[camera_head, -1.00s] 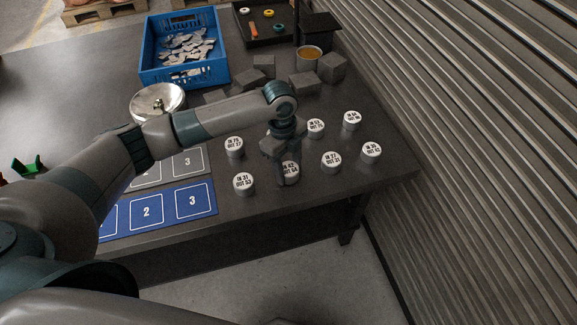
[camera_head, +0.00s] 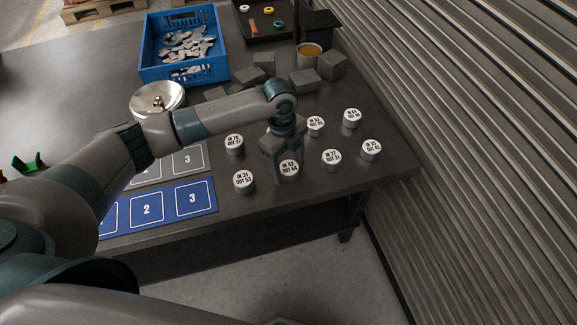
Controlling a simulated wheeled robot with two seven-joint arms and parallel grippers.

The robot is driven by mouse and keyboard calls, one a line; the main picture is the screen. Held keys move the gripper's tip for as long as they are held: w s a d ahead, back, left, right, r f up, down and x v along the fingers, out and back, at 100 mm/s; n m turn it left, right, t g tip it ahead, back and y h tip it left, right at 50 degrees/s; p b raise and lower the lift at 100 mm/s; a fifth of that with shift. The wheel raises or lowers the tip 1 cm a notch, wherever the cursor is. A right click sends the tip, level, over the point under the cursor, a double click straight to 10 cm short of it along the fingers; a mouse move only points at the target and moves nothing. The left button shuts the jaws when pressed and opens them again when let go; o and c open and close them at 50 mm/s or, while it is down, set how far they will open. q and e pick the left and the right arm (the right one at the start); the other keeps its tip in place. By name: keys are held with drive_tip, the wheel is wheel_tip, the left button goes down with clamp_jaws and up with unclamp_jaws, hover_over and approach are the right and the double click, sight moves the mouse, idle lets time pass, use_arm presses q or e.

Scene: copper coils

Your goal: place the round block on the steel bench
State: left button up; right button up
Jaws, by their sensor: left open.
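Several round blocks with white labelled tops stand on the dark steel bench (camera_head: 215,225), near its right end. The round block marked "IN 42 OUT 54" (camera_head: 289,169) stands upright at my left gripper (camera_head: 286,163). My left gripper points down and is open, its fingers beside and behind this block. Whether they touch it I cannot tell. Another round block behind the gripper is mostly hidden. The block "IN 31 OUT 53" (camera_head: 243,182) is to the left, and "IN 27 OUT 31" (camera_head: 331,159) is to the right. My right gripper is not in view.
A blue mat (camera_head: 170,222) and a grey mat with numbered squares lie left of the blocks. Behind are a round metal dish (camera_head: 146,93), grey blocks (camera_head: 303,80), a blue crate (camera_head: 185,76) of metal pieces and a dark tray. A corrugated wall is at right.

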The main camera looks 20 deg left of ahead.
sight(285, 164)
use_arm(q)
wheel_tip(285, 164, up, 12)
drive_tip(key=a+b, duration=0.1)
drive_tip(key=b, duration=0.2)
drive_tip(key=shift+w+f, duration=0.15)
drive_tip(key=shift+w, duration=0.15)
drive_tip(key=shift+a, duration=0.1)
